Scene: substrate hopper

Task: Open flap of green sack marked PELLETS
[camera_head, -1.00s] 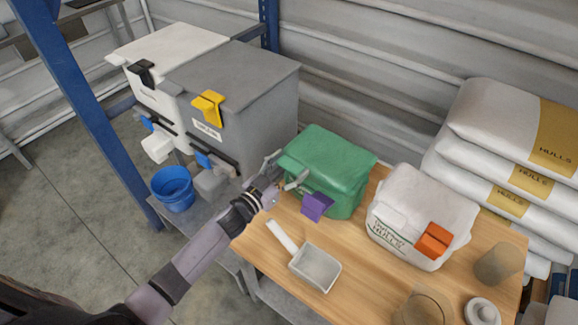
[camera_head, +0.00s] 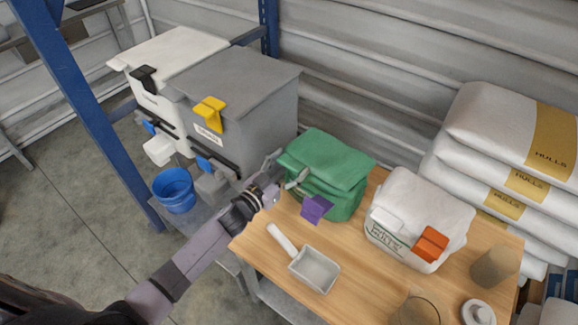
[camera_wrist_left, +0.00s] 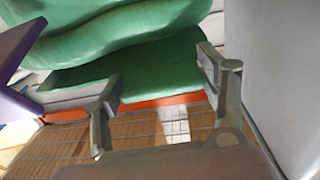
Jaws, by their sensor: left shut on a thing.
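The green sack (camera_head: 345,208) stands upright on the wooden table, its top flap (camera_head: 330,155) folded over toward the front. A purple clip (camera_head: 316,209) sits low on its front; it also shows at the left edge of the left wrist view (camera_wrist_left: 22,50). I cannot read any PELLETS marking. My left gripper (camera_head: 284,170) is at the sack's left front corner, shut on the flap's edge. In the left wrist view, green cloth (camera_wrist_left: 150,70) fills the space between and beyond the fingers (camera_wrist_left: 158,100). My right gripper is not in view.
A white HULLS sack (camera_head: 415,205) with an orange clip (camera_head: 431,244) stands to the right. A white scoop (camera_head: 314,269) lies in front. The grey hopper (camera_head: 250,95) rises close behind my left gripper. A blue bucket (camera_head: 174,190) is at left.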

